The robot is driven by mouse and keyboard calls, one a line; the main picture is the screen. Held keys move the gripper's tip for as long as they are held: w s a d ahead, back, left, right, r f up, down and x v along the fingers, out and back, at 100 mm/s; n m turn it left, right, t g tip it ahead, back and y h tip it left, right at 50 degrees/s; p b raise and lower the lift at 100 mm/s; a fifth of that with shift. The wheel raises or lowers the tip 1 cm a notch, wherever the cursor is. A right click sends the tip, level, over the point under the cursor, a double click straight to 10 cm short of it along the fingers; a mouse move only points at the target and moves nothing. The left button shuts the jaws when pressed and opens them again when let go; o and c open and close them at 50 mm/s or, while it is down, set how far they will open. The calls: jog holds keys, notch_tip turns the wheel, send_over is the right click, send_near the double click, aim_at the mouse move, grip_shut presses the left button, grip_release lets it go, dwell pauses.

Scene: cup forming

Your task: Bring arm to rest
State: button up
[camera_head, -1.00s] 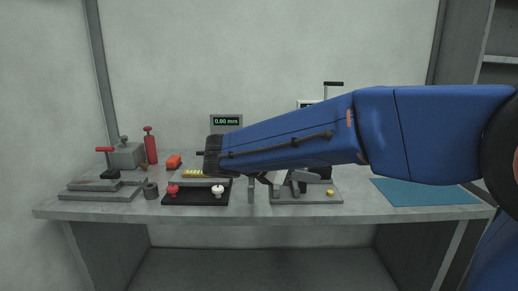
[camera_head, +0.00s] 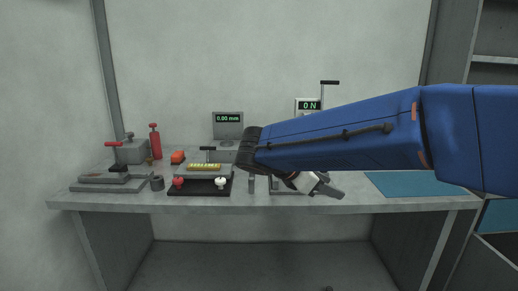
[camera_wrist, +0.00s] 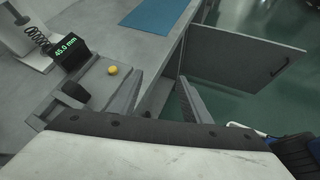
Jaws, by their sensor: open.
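My arm, with blue covers, reaches in from the right in the camera_head view and crosses in front of the bench. My gripper (camera_head: 328,188) hangs below the arm's far end, over the bench's front part, and points to the right. It is open, and nothing shows between its fingers. In the wrist view the fingers stand apart, with the bench's edge and the floor beyond them. The arm hides part of the fixture behind it.
The grey bench (camera_head: 330,205) carries a black plate with red and white knobs (camera_head: 200,190), a red bottle (camera_head: 154,142) and a 0.00 mm display (camera_head: 228,118). A blue mat (camera_head: 415,184) lies at right. A yellow ball (camera_wrist: 112,70) sits on a fixture. A cabinet door (camera_wrist: 245,58) stands open.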

jog(key=s+d+f+m+g+y, duration=0.2)
jog(key=s+d+f+m, duration=0.25)
jog(key=s+d, duration=0.3)
jog(key=s+d+f+m+t+y, duration=0.1)
jog(key=s+f+m+y, duration=0.3)
jog(key=s+m, duration=0.4)
jog(key=s+d+f+m+y, duration=0.1)
jog(key=s+f+m+y, duration=0.3)
jog(key=s+m, duration=0.4)
jog(key=shift+s+d+f+t, duration=0.4)
jog(key=shift+s+f, duration=0.15)
jog(key=shift+f, duration=0.2)
